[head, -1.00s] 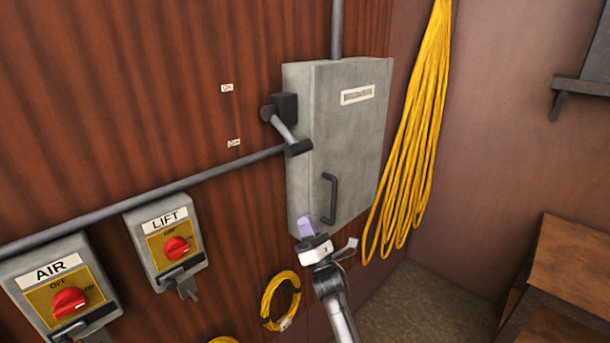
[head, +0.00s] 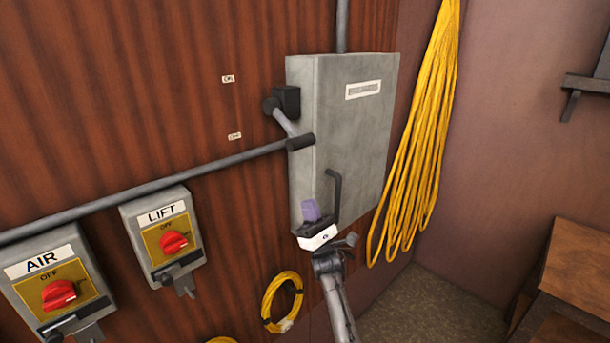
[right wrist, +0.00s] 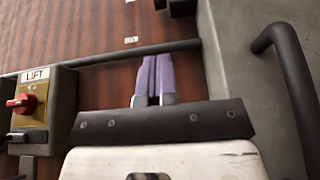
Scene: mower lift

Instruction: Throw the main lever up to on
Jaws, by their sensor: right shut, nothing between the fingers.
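The main lever (head: 286,119) is on the left side of the grey switch box (head: 345,140). Its arm slants down from a dark pivot block to a black grip (head: 300,142), near the height of the OFF label (head: 234,136). The ON label (head: 228,78) sits higher on the wood wall. My right gripper (head: 311,208) is below the lever, in front of the box's lower left part, apart from the grip. In the right wrist view its purple fingers (right wrist: 153,78) are together and empty. A dark part at the top edge there is cut off. My left gripper is out of view.
A conduit (head: 150,187) runs along the wall to the box. The box's door handle (head: 335,197) is close to my right gripper. AIR (head: 55,290) and LIFT (head: 165,240) switches are at left. A yellow cable (head: 420,140) hangs at right.

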